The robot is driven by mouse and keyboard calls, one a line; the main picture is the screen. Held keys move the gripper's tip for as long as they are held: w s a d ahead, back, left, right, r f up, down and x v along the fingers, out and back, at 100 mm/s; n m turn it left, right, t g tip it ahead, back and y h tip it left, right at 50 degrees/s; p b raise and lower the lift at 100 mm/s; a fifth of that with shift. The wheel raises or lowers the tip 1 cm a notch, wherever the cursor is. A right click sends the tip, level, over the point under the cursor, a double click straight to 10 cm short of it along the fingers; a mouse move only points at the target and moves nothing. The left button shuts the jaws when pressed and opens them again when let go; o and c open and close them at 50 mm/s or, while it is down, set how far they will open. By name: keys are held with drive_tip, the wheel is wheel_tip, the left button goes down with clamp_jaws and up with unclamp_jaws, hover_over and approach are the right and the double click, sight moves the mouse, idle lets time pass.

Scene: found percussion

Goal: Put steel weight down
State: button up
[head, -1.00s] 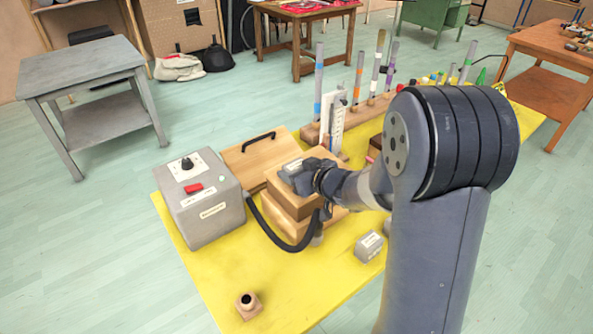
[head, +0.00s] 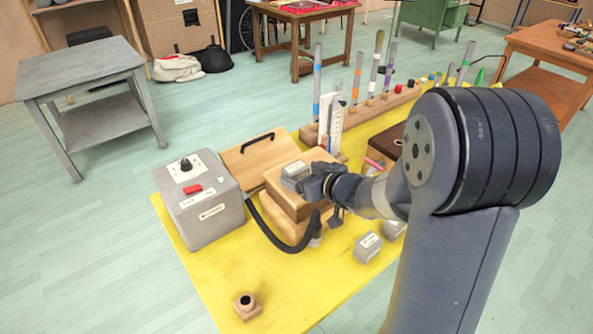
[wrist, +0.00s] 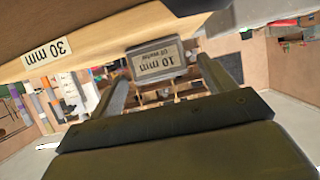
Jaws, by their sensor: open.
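A grey block (head: 295,170), which looks like the steel weight, rests on the stacked wooden box (head: 285,185). My gripper (head: 309,181) is just right of the block. In the wrist view my gripper's two fingers (wrist: 163,82) are apart, one toward each side of the block, with nothing held between them. The fingertips are partly hidden by my wrist in the head view.
Two more grey blocks (head: 368,247) (head: 394,228) lie on the yellow table (head: 290,290). A grey control box (head: 199,205) stands left, joined to a black hose (head: 270,232). Upright tubes (head: 357,78) stand behind. The yellow front area is mostly clear, with a small wooden piece (head: 247,305).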

drive_tip(key=p+v, duration=0.1)
drive_tip(key=v, duration=0.7)
drive_tip(key=shift+s, duration=0.1)
idle(1.2)
